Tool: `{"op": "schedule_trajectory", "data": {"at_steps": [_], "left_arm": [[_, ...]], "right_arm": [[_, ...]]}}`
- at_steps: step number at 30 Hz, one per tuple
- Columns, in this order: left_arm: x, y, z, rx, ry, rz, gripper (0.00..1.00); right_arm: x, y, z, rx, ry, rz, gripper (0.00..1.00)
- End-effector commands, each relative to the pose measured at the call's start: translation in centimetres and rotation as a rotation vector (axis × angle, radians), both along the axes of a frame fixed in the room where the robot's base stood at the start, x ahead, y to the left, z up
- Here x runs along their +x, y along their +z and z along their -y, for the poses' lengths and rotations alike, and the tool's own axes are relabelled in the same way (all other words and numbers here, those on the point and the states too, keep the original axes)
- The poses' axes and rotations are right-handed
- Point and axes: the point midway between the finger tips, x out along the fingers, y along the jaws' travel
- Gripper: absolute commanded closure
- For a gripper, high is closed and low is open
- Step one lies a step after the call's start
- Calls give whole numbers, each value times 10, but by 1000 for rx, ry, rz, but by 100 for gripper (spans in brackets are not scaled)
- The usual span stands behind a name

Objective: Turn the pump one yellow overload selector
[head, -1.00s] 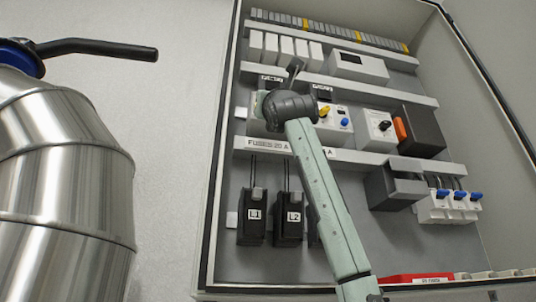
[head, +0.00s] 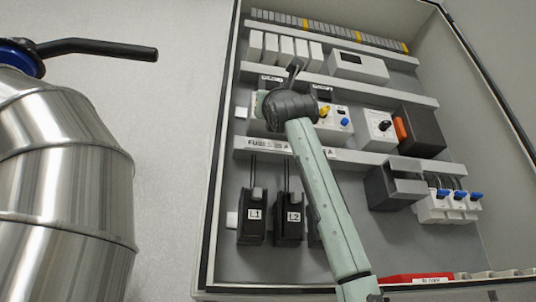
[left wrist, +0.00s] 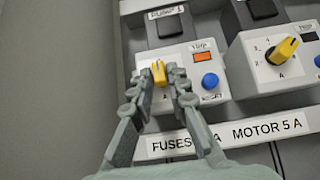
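The pump one yellow overload selector (left wrist: 158,72) is a small yellow knob on a white unit (left wrist: 200,68) under a "PUMP 1" label. It points roughly upright. My left gripper (left wrist: 160,80) has its two fingers on either side of this knob in the left wrist view, nearly closed around it. Whether both fingers touch it is unclear. In the head view my left gripper (head: 293,76) is in front of the panel, and its wrist hides the knob. My right gripper is not in view.
A blue reset button (left wrist: 210,81) and an orange trip window (left wrist: 203,57) sit just right of the knob. A second unit with a yellow selector (left wrist: 282,50) stands further right. The cabinet's left edge (head: 218,160) and a steel vessel (head: 60,190) are to the left.

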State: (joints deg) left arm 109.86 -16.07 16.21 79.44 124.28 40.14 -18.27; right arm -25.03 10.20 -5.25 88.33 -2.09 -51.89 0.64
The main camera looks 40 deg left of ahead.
Motion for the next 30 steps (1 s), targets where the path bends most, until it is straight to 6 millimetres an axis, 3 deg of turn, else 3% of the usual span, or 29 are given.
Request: {"op": "schedule_trajectory", "data": {"at_steps": [1, 4, 16, 30], "left_arm": [[0, 0, 0, 0, 0, 0, 75], [0, 0, 0, 0, 0, 0, 63], [-3, -6, 5, 1, -1, 1, 63], [-44, -70, 53, 0, -2, -1, 63]], "right_arm": [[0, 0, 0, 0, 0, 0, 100], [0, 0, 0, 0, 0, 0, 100], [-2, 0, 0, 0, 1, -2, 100], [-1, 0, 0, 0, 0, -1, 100]]}}
